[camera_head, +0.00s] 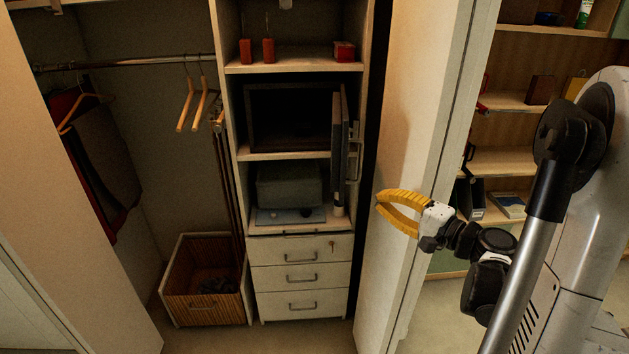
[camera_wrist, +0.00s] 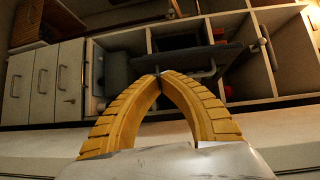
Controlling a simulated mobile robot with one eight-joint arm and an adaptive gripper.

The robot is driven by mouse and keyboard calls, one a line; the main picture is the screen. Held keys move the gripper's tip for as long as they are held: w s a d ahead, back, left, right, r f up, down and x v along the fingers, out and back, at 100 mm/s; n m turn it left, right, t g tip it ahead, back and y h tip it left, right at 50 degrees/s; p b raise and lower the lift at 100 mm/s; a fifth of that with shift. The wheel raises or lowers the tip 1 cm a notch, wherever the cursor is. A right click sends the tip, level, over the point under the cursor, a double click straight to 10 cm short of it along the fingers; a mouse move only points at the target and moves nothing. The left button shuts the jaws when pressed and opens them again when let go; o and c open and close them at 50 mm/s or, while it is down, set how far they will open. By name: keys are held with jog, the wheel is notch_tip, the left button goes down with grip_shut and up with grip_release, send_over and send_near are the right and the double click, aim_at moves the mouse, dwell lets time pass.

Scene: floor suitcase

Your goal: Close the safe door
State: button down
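The safe (camera_head: 288,118) is a dark box in a shelf compartment of the tall cabinet. Its dark door (camera_head: 340,140) stands open, swung out at the right side and seen nearly edge-on, with a bar handle (camera_head: 355,155) on its right face. In the wrist view the door (camera_wrist: 190,58) shows as a dark slab beyond my fingertips. My gripper (camera_head: 379,201) has yellow fingers and is to the right of and below the door, in front of the pale wardrobe panel. The fingertips meet in the wrist view (camera_wrist: 158,76), with nothing seen between them.
The pale panel (camera_head: 400,240) stands right of the cabinet, beside my gripper. Drawers (camera_head: 301,275) are below the shelves, and a wicker basket (camera_head: 207,282) is at lower left. A grey box (camera_head: 289,186) sits under the safe. Bookshelves (camera_head: 510,160) are behind my arm.

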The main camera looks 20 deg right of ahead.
aim_at(355, 182)
jog(key=shift+m+t, duration=0.3)
jog(key=x, duration=0.3)
jog(key=b+x, duration=0.1)
jog(key=x, duration=0.2)
jog(key=d+b+x, duration=0.1)
jog(key=x, duration=0.2)
jog(key=shift+w+a, duration=0.1)
jog(key=shift+w, duration=0.2)
